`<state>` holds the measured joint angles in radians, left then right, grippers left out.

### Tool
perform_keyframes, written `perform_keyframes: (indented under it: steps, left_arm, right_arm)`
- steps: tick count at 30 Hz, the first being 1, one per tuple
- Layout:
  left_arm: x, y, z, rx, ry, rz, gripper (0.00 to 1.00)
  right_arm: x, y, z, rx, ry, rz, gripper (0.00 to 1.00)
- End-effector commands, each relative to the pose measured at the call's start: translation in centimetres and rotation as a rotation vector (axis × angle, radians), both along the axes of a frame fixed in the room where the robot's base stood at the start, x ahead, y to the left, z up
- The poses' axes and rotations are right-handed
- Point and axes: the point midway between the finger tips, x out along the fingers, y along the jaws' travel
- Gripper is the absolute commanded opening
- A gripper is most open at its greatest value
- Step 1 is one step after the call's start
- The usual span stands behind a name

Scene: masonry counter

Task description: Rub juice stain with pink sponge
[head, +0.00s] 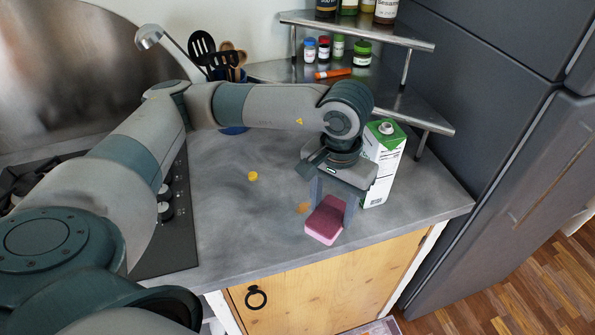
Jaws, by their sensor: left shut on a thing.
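The pink sponge (324,222) is between the fingers of my left gripper (332,204), near the front edge of the counter. The gripper points down and is shut on it. The sponge is at or just above the counter; I cannot tell whether it touches. A small orange-brown juice stain (303,207) shows on the grey counter just left of the sponge; part of it may be hidden behind the gripper. My right gripper is not in view.
A green and white carton (383,165) stands close behind and right of my left gripper. A yellow cap (252,176) lies on the counter (225,205). A metal corner shelf (420,117) with jars is behind. A stove is at left, a grey fridge (480,90) at right.

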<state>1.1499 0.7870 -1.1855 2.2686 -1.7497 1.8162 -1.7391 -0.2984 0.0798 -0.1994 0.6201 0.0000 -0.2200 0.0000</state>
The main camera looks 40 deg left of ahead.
Motion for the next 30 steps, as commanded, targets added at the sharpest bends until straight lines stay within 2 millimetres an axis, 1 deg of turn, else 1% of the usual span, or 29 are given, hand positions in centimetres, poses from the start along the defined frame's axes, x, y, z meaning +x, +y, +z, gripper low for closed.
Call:
perform_keyframes:
  steps: [5,8,11,12,18,21,24,30]
  left_arm:
    - [0.4,0.8,0.0,-0.005,0.000,0.014,0.28]
    - [1.1,2.1,0.1,-0.010,0.000,0.035,0.28]
    - [1.8,4.1,0.2,-0.013,0.000,0.062,0.28]
    - [2.1,5.1,0.2,-0.013,-0.001,0.075,0.28]
    - [3.1,9.7,0.3,-0.006,0.001,0.126,0.28]
    - [3.2,11.1,0.4,-0.001,0.001,0.139,0.28]
    - [3.3,11.6,0.4,0.000,0.001,0.144,0.28]
    - [3.3,11.6,0.4,0.000,0.000,0.143,0.28]
  right_arm:
    - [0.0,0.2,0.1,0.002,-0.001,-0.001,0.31]
    - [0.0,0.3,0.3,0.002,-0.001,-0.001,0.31]
    - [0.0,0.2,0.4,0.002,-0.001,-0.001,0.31]
    - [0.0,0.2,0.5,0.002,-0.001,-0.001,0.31]
    - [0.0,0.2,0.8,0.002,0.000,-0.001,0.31]
    - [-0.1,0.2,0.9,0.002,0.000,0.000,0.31]
    - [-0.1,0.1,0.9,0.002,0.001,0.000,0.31]
    - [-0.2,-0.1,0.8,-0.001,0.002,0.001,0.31]
